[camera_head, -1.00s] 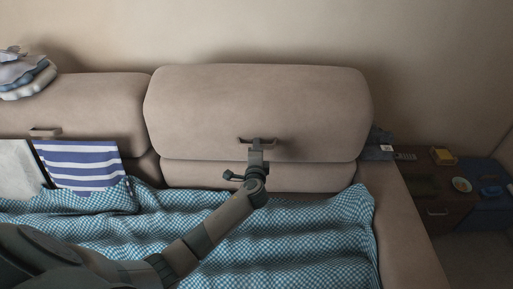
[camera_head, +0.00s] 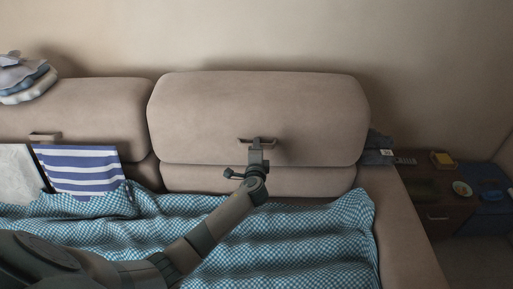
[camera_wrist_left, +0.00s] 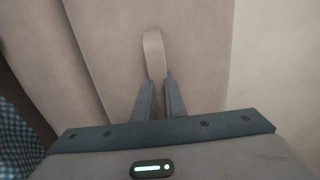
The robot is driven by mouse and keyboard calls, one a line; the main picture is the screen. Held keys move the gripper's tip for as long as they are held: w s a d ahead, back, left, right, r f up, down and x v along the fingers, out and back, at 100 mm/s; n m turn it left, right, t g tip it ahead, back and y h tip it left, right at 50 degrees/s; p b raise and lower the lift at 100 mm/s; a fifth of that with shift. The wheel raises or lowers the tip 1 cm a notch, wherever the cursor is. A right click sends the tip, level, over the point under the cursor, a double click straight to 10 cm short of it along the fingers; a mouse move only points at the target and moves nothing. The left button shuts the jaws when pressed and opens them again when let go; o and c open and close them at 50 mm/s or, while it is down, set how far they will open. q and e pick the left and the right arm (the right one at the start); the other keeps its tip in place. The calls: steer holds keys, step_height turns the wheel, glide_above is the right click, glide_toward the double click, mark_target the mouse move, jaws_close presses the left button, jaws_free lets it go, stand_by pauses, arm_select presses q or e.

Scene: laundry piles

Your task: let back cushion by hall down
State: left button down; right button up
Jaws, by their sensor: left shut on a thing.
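The back cushion (camera_head: 255,105) on the right side of the sofa is a wide beige pad with a pull tab (camera_head: 272,141) low on its front. My left gripper (camera_head: 257,142) reaches up from the lower left and is shut on this tab. In the left wrist view the two fingers (camera_wrist_left: 160,92) close on the light tab (camera_wrist_left: 153,55), with the beige cushion face (camera_wrist_left: 200,50) behind it. The cushion stands above a lower beige band of the backrest (camera_head: 240,180). My right gripper is in neither view.
A blue checked blanket (camera_head: 290,235) covers the seat. Another back cushion (camera_head: 100,105) with folded clothes (camera_head: 25,80) on top is at left, a striped cloth (camera_head: 82,170) below it. A side table (camera_head: 435,195) with small items stands right of the armrest (camera_head: 405,225).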

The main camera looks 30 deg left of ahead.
arm_select(q)
steer(key=shift+w+a+f, duration=0.25)
steer(key=shift+w+f, duration=0.15)
steer(key=shift+w, duration=0.2)
steer(key=c, duration=1.8)
jaws_free()
steer(key=shift+r, duration=0.1)
steer(key=shift+o, duration=0.2)
steer(key=shift+r, duration=0.2)
steer(key=p+v, duration=0.3)
steer(key=v, duration=0.6)
steer(key=shift+a, duration=0.1)
